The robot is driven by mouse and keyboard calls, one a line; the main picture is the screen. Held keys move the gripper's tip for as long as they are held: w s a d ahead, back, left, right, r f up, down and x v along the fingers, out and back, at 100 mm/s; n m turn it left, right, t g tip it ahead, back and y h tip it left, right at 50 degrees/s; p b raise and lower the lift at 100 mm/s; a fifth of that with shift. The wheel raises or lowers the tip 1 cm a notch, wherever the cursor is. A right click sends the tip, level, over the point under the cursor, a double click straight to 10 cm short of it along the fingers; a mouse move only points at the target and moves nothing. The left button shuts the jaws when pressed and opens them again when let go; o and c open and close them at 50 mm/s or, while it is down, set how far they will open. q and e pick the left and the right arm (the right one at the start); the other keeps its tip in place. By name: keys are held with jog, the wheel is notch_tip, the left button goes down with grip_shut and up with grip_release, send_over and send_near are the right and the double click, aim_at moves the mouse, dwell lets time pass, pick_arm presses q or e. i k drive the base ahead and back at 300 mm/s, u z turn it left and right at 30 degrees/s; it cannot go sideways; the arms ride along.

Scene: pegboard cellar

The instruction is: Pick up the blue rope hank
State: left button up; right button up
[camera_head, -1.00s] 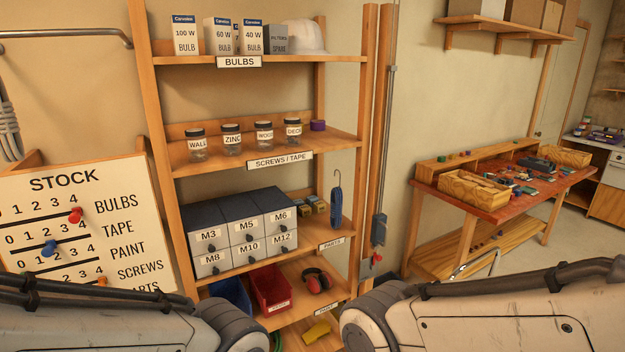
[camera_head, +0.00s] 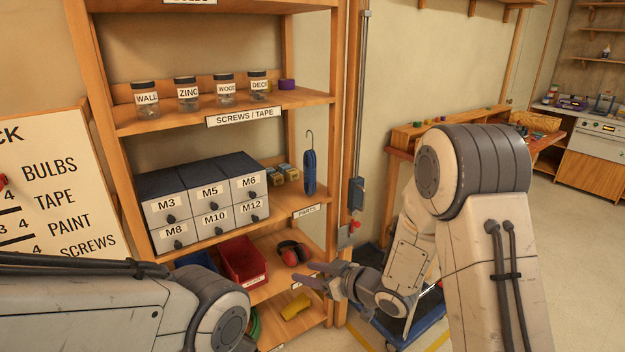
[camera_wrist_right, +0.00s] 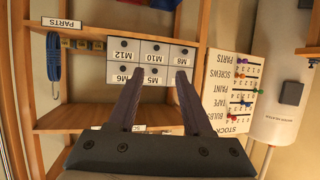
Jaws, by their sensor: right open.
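The blue rope hank (camera_head: 309,174) hangs upright from a thin hook at the right end of the shelf, beside the small boxes on the PARTS level. It also shows in the right wrist view (camera_wrist_right: 54,70), at the left, outside the space between the fingers. My right gripper (camera_head: 307,274) is open and empty, below the hank in the head view and in front of the lower shelf. In the right wrist view its two fingers (camera_wrist_right: 159,78) point toward the drawers. My left gripper is not in view; only my left arm shows.
Grey labelled drawers (camera_head: 205,203) stand left of the hank. A red bin (camera_head: 243,260) and red earmuffs (camera_head: 293,253) sit on the level below, close to my right gripper. The shelf's right post (camera_head: 338,150) stands right of the hank. A workbench (camera_head: 400,150) is farther right.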

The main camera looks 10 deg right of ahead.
aim_at(310, 163)
jog(key=i, duration=1.75)
jog(key=z, duration=0.25)
